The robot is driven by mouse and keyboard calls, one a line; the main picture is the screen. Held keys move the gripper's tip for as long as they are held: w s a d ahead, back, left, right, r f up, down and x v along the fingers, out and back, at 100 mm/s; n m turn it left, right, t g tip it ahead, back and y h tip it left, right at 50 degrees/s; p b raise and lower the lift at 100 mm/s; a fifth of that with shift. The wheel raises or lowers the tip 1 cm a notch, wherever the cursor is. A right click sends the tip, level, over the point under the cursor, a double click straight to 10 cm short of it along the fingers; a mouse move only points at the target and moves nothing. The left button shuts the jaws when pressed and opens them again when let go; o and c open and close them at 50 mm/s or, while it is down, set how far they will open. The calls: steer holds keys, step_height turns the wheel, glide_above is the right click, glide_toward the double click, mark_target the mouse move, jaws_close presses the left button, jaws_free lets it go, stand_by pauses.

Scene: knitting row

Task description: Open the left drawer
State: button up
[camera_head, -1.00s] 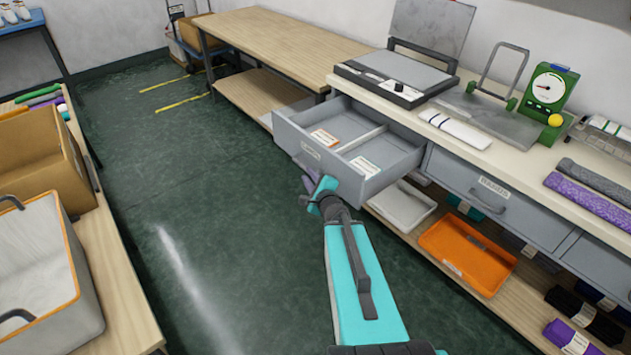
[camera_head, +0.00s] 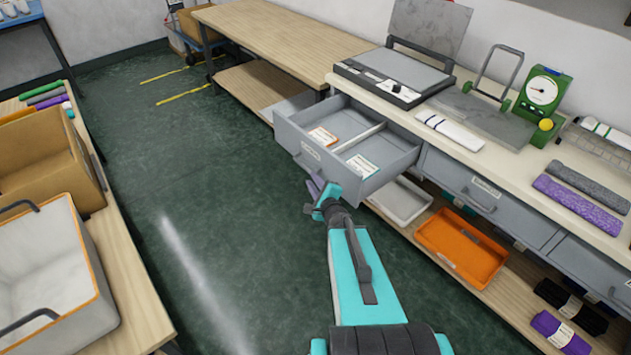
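The left drawer (camera_head: 372,185) is grey and stands pulled out from under the right-hand worktop. Its inside shows a divider and two labelled cards or packets (camera_head: 362,166). My gripper (camera_head: 318,190) is at the lower front of the drawer, near its front face and handle area. The fingers are small and partly hidden by the teal wrist, so I cannot tell whether they touch the handle or are closed. A neighbouring drawer (camera_head: 520,217) to the right is shut.
An orange tray (camera_head: 462,250) and a white tray (camera_head: 402,200) sit on the shelf below. A bench with a white bin (camera_head: 45,275) and a cardboard box (camera_head: 45,165) stands at left. The green floor (camera_head: 220,190) between is clear.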

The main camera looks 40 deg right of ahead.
steer(key=shift+p+v, duration=0.95)
steer(key=shift+p, duration=0.25)
steer(key=shift+a, duration=0.1)
